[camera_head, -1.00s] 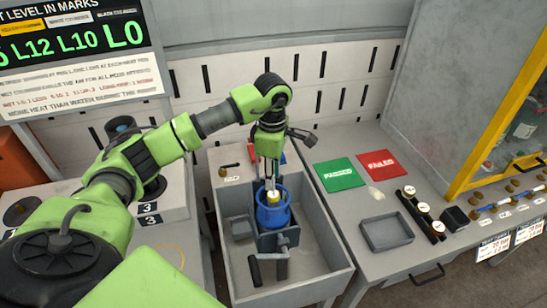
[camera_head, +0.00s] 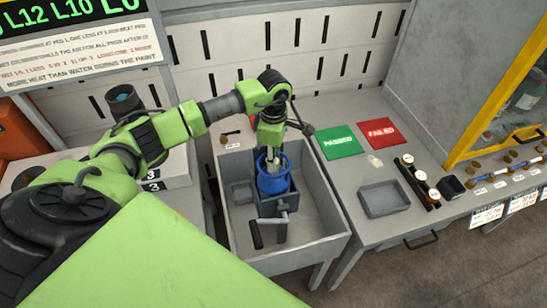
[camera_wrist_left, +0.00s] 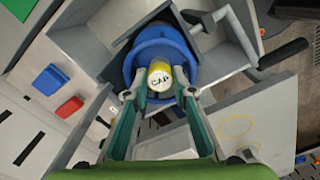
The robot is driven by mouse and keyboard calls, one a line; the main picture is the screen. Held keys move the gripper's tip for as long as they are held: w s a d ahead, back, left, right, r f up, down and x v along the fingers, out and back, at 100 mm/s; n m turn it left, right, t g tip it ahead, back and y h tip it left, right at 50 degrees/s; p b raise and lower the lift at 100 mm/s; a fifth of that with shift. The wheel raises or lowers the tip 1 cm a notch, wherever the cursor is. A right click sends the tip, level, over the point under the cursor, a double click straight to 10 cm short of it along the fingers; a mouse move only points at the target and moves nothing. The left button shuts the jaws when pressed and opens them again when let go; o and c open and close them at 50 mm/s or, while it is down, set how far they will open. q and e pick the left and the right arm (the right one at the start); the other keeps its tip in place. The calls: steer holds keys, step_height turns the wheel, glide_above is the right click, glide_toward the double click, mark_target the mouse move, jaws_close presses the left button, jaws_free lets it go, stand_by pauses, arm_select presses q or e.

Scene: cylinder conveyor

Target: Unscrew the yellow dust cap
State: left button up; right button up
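The yellow dust cap (camera_wrist_left: 160,76), marked "CAP", sits on top of the blue cylinder (camera_wrist_left: 165,48) in the left wrist view. In the head view the blue cylinder (camera_head: 273,180) stands upright in a grey holder (camera_head: 278,205) inside a grey trough; the cap is hidden there by my gripper. My left gripper (camera_head: 272,157) is directly above the cylinder, pointing down. In the left wrist view my left gripper (camera_wrist_left: 159,95) is open, one fingertip on each side of the cap with gaps between. My right gripper is not in view.
The trough (camera_head: 325,245) has raised walls around the holder, and a dark-handled crank (camera_head: 283,218) sticks out in front. To the right, a table carries a green PASSED mat (camera_head: 341,142), a red FAILED mat (camera_head: 377,132), a grey tray (camera_head: 384,199) and several small parts.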

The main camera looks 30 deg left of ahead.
arm_select(q)
jaws_close()
steer(key=n, duration=0.6)
steer(key=n+p, duration=0.1)
steer(key=n, duration=0.2)
steer(key=shift+r, duration=0.1)
steer(key=shift+n, duration=1.5)
steer(key=o, duration=0.5)
jaws_free()
